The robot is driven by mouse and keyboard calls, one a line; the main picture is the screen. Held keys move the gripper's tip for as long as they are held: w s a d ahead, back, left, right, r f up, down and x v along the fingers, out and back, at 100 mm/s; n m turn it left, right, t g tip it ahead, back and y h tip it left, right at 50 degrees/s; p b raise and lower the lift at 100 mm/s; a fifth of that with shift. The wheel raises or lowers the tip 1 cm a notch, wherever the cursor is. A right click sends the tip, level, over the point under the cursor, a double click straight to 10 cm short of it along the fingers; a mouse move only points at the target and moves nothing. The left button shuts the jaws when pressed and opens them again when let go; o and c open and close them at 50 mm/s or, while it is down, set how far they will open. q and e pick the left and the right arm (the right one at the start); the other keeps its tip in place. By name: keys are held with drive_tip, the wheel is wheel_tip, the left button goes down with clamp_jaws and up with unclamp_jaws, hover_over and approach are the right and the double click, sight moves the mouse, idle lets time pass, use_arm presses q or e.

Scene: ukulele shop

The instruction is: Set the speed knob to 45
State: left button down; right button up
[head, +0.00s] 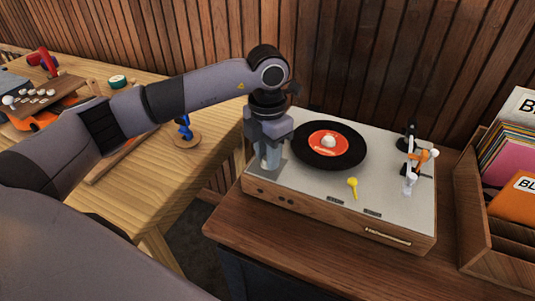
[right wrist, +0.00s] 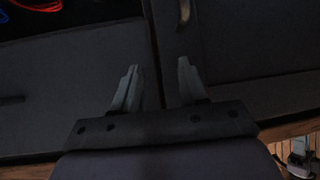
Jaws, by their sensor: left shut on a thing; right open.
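The record player (head: 390,203) has a pale top, a wooden front and a black record (head: 330,145) with an orange label. My left gripper (head: 268,160) points down at the left front corner of its top and is shut on what appears to be the speed knob. The fingers hide the knob, so its setting cannot be read. My right gripper (right wrist: 158,80) is open and empty in the right wrist view, in front of dark cabinet panels. It is away from the record player.
A yellow lever (head: 352,184) stands up from the top, right of my left gripper. A record crate (head: 480,238) stands beside the player. A pale workbench (head: 175,205) with tools is at the left.

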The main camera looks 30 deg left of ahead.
idle(0.5)
use_arm(q)
drive_tip(key=c, duration=0.8)
unclamp_jaws()
drive_tip(key=shift+c, duration=0.2)
drive_tip(key=shift+r, duration=0.15)
wheel_tip(320, 180, up, 7)
